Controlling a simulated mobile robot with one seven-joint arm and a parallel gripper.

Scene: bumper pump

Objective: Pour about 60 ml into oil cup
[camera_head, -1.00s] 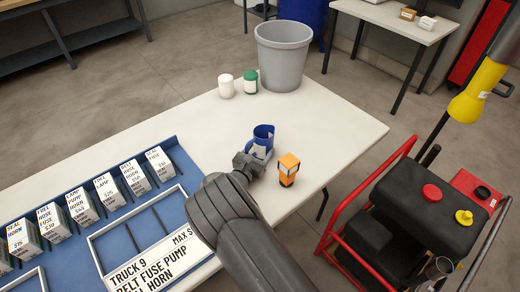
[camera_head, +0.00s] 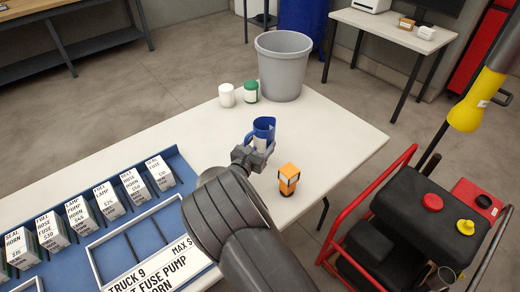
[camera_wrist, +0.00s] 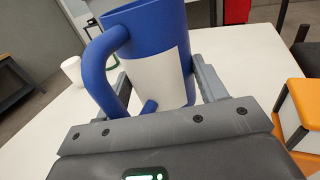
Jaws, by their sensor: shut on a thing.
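A blue jug (camera_head: 265,125) with a white label and a side handle is in my gripper (camera_head: 252,157), near the table's right part. It looks about upright and seems held a little above the tabletop. In the wrist view the jug (camera_wrist: 147,30) stands between the two fingers (camera_wrist: 165,92), handle to the left. Its contents are hidden. A small grey open cup (camera_head: 442,277) shows at the black and red machine, at the lower right; I cannot tell whether it is the oil cup.
An orange and white block (camera_head: 289,179) stands right of my gripper. A white jar (camera_head: 227,95), a green-lidded jar (camera_head: 251,91) and a grey bin (camera_head: 283,70) stand behind. A blue tray (camera_head: 170,158) of boxes lies left. The machine (camera_head: 410,205) has red and yellow caps.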

